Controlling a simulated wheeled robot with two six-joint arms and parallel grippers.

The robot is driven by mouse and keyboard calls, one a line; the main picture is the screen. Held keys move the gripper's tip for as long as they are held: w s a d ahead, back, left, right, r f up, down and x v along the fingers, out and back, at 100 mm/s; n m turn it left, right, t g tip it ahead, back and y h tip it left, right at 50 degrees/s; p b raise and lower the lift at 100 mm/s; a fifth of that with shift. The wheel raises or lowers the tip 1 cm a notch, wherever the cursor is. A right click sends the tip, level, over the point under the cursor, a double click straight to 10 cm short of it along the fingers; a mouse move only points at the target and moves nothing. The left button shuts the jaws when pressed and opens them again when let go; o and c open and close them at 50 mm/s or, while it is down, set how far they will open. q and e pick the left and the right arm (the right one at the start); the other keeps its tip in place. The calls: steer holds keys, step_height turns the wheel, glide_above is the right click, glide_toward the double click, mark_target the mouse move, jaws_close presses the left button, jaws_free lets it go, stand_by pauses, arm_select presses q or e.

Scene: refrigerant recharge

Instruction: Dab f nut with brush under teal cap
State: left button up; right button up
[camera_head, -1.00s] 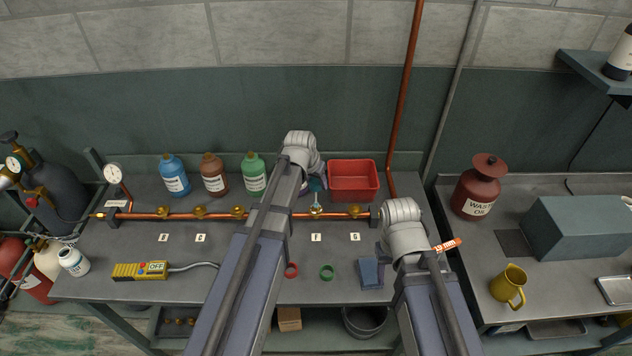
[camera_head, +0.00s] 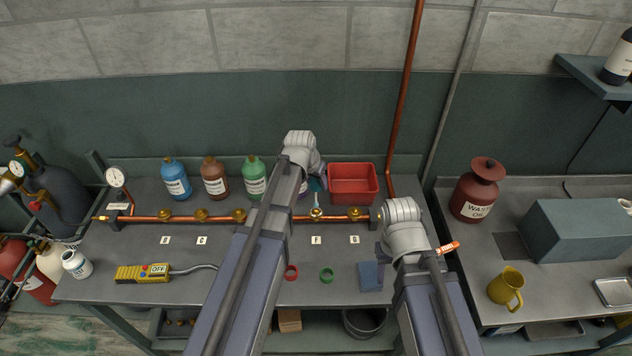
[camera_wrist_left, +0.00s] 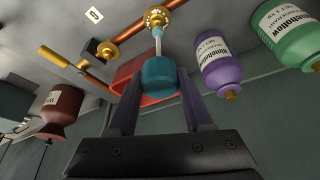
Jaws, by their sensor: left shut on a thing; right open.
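My left gripper (camera_wrist_left: 159,82) is shut on the teal cap (camera_wrist_left: 160,72). A thin pale brush stem (camera_wrist_left: 158,42) runs from the cap to the brass f nut (camera_wrist_left: 158,17) on the copper pipe. The brush end meets the nut in the wrist view; exact contact is hard to tell. In the head view the teal cap (camera_head: 317,184) is partly hidden by my left wrist, and the f nut (camera_head: 316,213) is above the F label (camera_head: 316,240). My right gripper (camera_head: 383,250) is open, low over the bench's right end, its fingers mostly hidden by the wrist.
A red bin (camera_head: 353,184) stands behind the pipe. Blue (camera_head: 176,180), brown and green bottles stand at the back; a purple bottle (camera_wrist_left: 217,62) is near the cap. Red and green rings (camera_head: 327,275) and a blue pad (camera_head: 370,276) lie in front. An orange tag (camera_head: 448,247) shows beside my right arm.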

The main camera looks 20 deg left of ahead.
arm_select(q)
steer(key=shift+r+p, duration=2.35)
steer(key=shift+r, duration=0.3)
steer(key=shift+d, duration=0.1)
